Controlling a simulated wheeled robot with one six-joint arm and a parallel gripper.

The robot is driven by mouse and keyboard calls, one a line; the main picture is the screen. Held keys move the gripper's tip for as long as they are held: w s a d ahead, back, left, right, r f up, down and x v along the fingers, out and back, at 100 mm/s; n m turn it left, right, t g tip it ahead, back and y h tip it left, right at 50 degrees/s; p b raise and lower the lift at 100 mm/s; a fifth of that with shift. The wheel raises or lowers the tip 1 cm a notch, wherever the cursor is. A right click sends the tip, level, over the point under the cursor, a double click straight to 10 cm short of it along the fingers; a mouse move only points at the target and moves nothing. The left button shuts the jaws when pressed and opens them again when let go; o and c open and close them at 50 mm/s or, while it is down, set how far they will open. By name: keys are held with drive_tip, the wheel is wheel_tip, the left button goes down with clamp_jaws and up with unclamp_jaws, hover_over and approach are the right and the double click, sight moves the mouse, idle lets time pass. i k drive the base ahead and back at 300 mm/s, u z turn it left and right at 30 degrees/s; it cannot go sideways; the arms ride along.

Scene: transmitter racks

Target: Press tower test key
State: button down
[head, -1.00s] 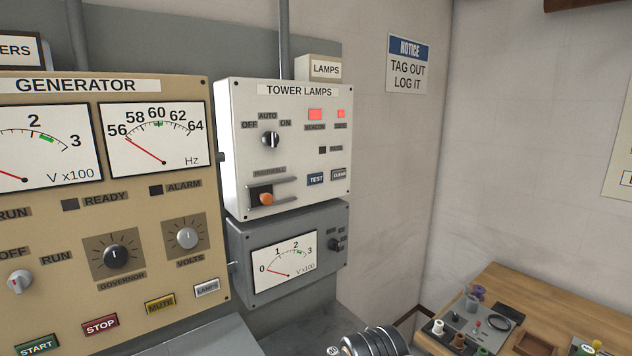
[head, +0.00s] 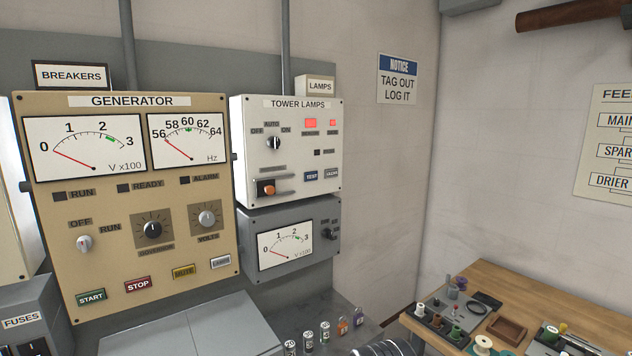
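The white tower lamps panel (head: 288,150) is on the wall near the middle of the head view. Its blue test key (head: 311,176) is at the lower right of the panel, left of a grey key (head: 331,174). Two red indicators (head: 311,123) are lit at the panel's top right. A rotary switch (head: 273,143) marked OFF, AUTO and ON sits at the upper left, with an orange-knobbed switch (head: 267,188) below it. My gripper is not in view; only a dark ribbed part shows at the bottom edge. Nothing touches the test key.
The tan generator panel (head: 135,266) stands left of the tower lamps panel. A grey meter box (head: 250,240) hangs below it. A wooden table (head: 590,306) with trays is at the lower right.

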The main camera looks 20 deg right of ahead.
sight(309, 176)
drive_tip(key=u, duration=0.85)
drive_tip(key=i, duration=0.65)
drive_tip(key=z, duration=0.05)
